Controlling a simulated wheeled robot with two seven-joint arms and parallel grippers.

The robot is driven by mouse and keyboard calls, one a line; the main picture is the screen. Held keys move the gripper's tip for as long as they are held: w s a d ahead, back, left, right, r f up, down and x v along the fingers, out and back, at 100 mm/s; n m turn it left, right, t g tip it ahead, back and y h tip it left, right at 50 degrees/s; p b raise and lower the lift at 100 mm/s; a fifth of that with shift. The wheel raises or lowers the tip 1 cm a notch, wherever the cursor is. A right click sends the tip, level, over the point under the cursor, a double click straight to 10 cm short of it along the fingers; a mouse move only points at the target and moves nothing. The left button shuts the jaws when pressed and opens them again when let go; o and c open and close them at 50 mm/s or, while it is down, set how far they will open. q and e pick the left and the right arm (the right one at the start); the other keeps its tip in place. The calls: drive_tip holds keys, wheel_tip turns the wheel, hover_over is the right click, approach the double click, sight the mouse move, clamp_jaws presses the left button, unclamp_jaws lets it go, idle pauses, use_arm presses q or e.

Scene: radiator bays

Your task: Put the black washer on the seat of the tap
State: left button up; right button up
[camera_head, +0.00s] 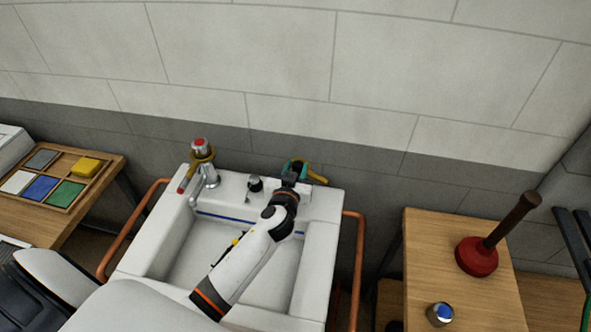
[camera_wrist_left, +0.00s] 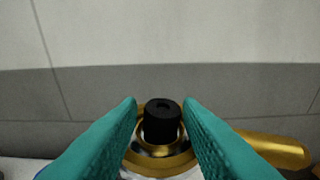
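My left gripper (camera_head: 291,168) is at the back right of the white sink (camera_head: 334,205). In the left wrist view its teal fingers (camera_wrist_left: 160,103) stand on both sides of a short black cylindrical piece (camera_wrist_left: 162,122) with a dark recess in its top. This may be the black washer, but I cannot tell for sure. Narrow gaps show between the piece and the fingers, so the gripper looks open around it. The piece stands upright over a silver and brass ring (camera_wrist_left: 158,163), perhaps the tap's seat. The contact below is hard to see. My right gripper is out of view.
A chrome tap (camera_head: 209,176) with a red top stands at the back left of the sink. A small black knob (camera_head: 255,184) sits on the rim between. A brass handle (camera_wrist_left: 272,149) sticks out right of the ring. A plunger (camera_head: 476,256) and blue-topped jar (camera_head: 439,314) stand on the right table.

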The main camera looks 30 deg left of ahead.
use_arm(q)
drive_tip(key=shift+r, duration=0.1)
drive_tip(key=b+v, duration=0.2)
drive_tip(key=v, duration=1)
drive_tip(key=shift+s, duration=0.1)
